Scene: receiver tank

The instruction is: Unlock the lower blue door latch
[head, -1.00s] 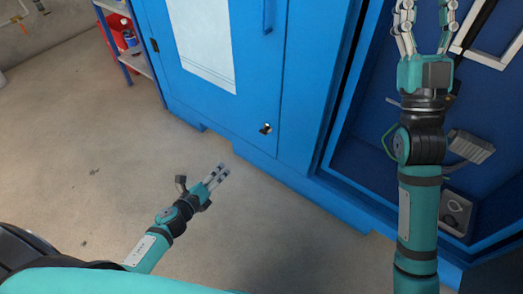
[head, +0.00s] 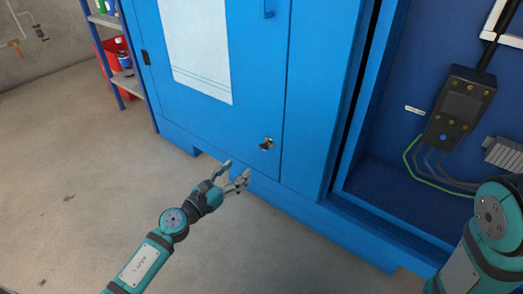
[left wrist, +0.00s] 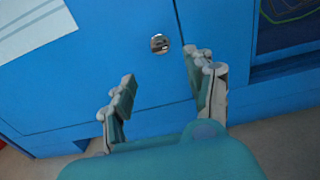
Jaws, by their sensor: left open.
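The lower latch (head: 267,144) is a small round metal piece near the lower right corner of the blue door (head: 225,118). It also shows in the left wrist view (left wrist: 159,44), beyond and above the space between my fingers. My left gripper (head: 236,173) is open and empty, just below and left of the latch in the head view, apart from it. The left wrist view shows its two fingers (left wrist: 165,85) spread with nothing between them. My right arm is at the lower right of the head view; its gripper is out of frame.
An open blue bay (head: 400,190) at the right holds a dark control box (head: 460,108) with cables. A shelf (head: 128,80) with a red bin stands at the left. The concrete floor (head: 80,160) at the left is clear.

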